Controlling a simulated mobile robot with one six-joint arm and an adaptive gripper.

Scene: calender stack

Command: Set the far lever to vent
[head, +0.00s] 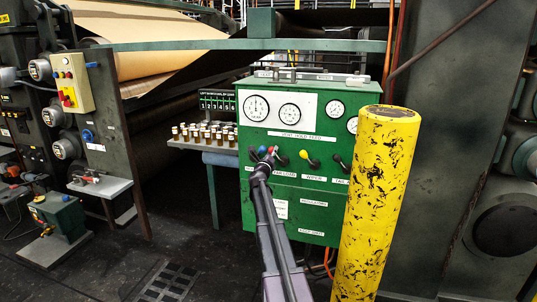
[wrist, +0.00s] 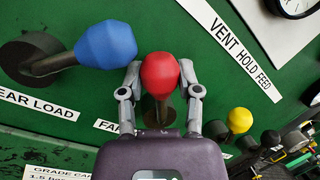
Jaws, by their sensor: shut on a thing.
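The far lever has a red knob (wrist: 160,75) on a short dark shaft, over a partly covered label beginning "FA". In the wrist view my gripper (wrist: 160,80) has one finger on each side of the red knob and is shut on it. In the head view my gripper (head: 267,163) reaches the green panel (head: 262,205), and the red knob (head: 271,149) shows just above it. A white strip (wrist: 233,42) reading "VENT HOLD FEED" is up and right of the knob. I cannot tell which word the lever points to.
A lever with a blue knob (wrist: 105,42) stands close left of the red one. A yellow-knobbed lever (wrist: 240,120) and black ones are to the right. A yellow post (head: 377,205) stands in front of the panel's right side. Small bottles (head: 205,137) sit on a shelf at left.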

